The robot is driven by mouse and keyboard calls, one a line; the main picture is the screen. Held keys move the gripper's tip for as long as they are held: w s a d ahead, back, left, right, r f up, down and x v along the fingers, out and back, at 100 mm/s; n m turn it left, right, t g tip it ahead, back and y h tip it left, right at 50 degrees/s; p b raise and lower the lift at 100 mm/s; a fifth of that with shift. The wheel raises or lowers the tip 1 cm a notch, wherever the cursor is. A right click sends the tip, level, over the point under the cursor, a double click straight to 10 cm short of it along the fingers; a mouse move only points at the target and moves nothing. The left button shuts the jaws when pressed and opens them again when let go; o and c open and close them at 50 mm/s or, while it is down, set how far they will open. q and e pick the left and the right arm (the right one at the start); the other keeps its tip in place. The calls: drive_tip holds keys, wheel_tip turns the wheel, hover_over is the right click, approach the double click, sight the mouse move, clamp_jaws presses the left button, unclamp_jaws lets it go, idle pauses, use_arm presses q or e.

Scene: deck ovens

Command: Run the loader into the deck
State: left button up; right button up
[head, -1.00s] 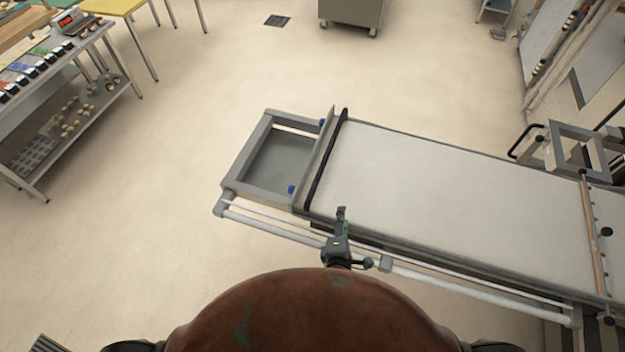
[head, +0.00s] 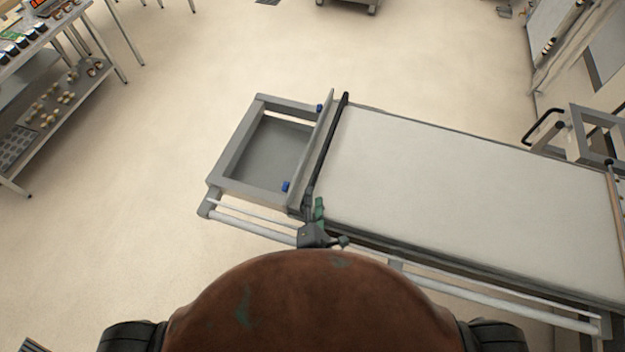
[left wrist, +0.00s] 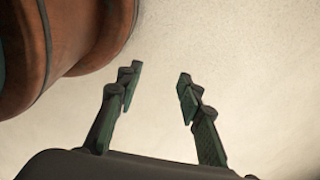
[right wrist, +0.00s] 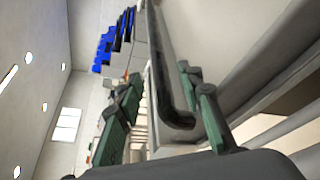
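The loader (head: 470,190), a long table with a pale belt, stretches from the middle to the right in the head view. A dark crossbar (head: 326,150) and a grey upright plate stand across its left end, beside an open grey frame (head: 228,160). My right gripper (head: 319,203) is at the near end of the crossbar. In the right wrist view, its fingers (right wrist: 158,78) are apart, with the dark bar (right wrist: 172,70) passing between them; a firm grip does not show. My left gripper (left wrist: 158,82) is open and empty over bare floor, out of the head view.
A pale rail (head: 480,298) runs along the loader's near side. A metal framework with a black handle (head: 543,127) stands at the right, near the wall. A shelved table (head: 60,110) with goods stands at upper left. The floor between is clear.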

sight(313, 181)
drive_tip(key=x, duration=0.4)
drive_tip(key=p+x, duration=0.1)
drive_tip(key=x, duration=0.2)
drive_tip(key=shift+w+a+f, duration=0.1)
drive_tip(key=shift+w+a, duration=0.1)
drive_tip(key=shift+w, duration=0.2)
drive_tip(key=shift+c, duration=0.6)
clamp_jaws()
